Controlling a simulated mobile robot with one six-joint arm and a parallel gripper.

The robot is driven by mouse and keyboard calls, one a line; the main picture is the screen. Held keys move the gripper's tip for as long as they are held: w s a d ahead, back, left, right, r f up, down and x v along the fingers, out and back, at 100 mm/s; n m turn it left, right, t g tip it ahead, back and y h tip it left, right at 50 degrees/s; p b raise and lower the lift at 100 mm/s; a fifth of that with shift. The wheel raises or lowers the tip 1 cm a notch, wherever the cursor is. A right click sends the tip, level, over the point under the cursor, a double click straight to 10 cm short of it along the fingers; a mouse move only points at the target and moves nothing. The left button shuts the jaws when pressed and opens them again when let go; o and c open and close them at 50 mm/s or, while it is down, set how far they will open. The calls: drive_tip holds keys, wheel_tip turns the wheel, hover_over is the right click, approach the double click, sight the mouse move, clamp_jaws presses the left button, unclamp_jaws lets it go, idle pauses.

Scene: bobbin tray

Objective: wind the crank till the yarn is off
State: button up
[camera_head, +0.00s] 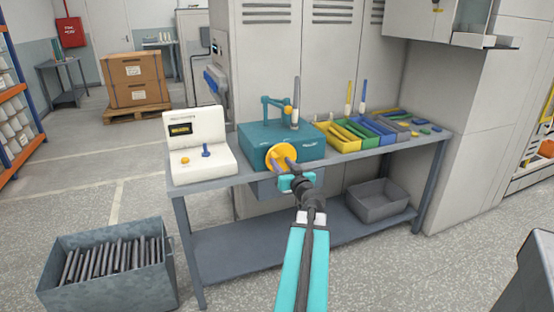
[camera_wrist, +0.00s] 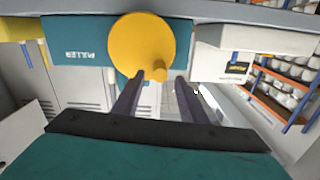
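The teal winding machine (camera_head: 255,150) stands on the bench, and its front also shows in the wrist view (camera_wrist: 80,55). Its crank is a yellow disc (camera_head: 276,153) with a stubby knob; in the wrist view the disc (camera_wrist: 138,45) faces me, with the knob (camera_wrist: 160,71) at its lower right. A grey bobbin (camera_head: 295,105) stands upright on the machine beside a teal guide arm (camera_head: 275,100). I cannot make out any yarn on it. My gripper (camera_wrist: 160,78) is open, its fingertips either side of the knob with gaps showing. I cannot tell how deep the knob sits between them.
A white box with a small display (camera_head: 198,145) stands left of the machine. Coloured bins (camera_head: 343,145) holding bobbins line the bench (camera_head: 215,187) to the right. A metal crate of dark rods (camera_head: 105,285) stands on the floor at left. A grey bin (camera_head: 378,205) sits on the lower shelf.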

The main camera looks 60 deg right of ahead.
sight(279, 161)
drive_tip(key=shift+p+x, duration=0.35)
drive_tip(key=shift+x, duration=1.9)
drive_tip(key=shift+c, duration=0.3)
drive_tip(key=shift+a, duration=0.1)
clamp_jaws()
